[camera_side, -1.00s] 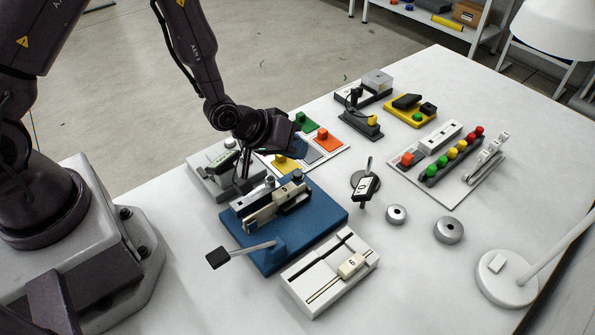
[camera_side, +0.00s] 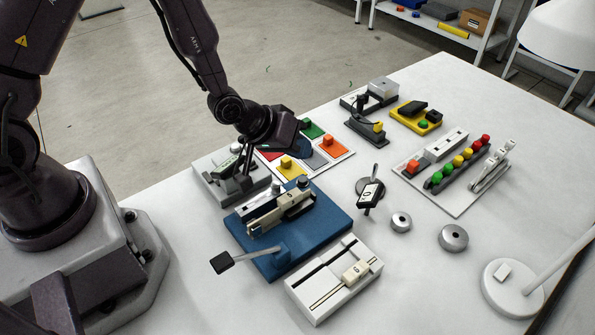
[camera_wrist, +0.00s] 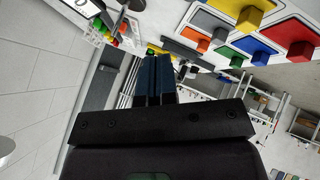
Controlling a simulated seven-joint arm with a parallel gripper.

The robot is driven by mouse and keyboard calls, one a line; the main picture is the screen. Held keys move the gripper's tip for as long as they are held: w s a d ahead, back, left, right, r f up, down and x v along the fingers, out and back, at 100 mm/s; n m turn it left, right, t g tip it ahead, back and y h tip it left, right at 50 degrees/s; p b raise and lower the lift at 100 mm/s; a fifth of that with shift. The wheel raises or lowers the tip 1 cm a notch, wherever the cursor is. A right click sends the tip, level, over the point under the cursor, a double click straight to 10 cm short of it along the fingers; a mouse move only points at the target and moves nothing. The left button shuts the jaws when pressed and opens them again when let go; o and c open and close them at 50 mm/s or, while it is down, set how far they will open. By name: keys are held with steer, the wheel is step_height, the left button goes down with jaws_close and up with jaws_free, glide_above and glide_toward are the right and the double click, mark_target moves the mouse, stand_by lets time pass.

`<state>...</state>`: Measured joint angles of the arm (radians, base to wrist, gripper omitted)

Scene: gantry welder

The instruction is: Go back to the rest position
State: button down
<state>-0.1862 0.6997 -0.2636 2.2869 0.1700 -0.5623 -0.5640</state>
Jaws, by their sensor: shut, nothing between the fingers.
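Close by are the blue fixture (camera_side: 325,222) with a black-knobbed lever and the panel of coloured blocks (camera_side: 337,158). A white slider box (camera_side: 335,283), a dial on a stand (camera_side: 370,192) and metal rings (camera_side: 453,238) stand further right.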

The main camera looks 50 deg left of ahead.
steer(key=s+f+g, duration=0.1)
steer(key=s+f+m+g, duration=0.1)
steer(key=s, duration=0.1)
steer(key=shift+s+a, duration=0.15)
steer(key=shift+a, duration=0.25)
steer(key=s+a+r+m+y, duration=0.1)
steer(key=s+a+r+m, duration=0.1)
steer(key=s+r, duration=0.6)
steer(key=s+a+r+m+y, duration=0.1)
steer(key=s+r, duration=0.8)
steer(key=r, duration=1)
steer(key=shift+a+r+m+g+y, duration=0.4)
steer(key=shift+a+m, duration=0.1)
steer(key=shift+a, duration=0.4)
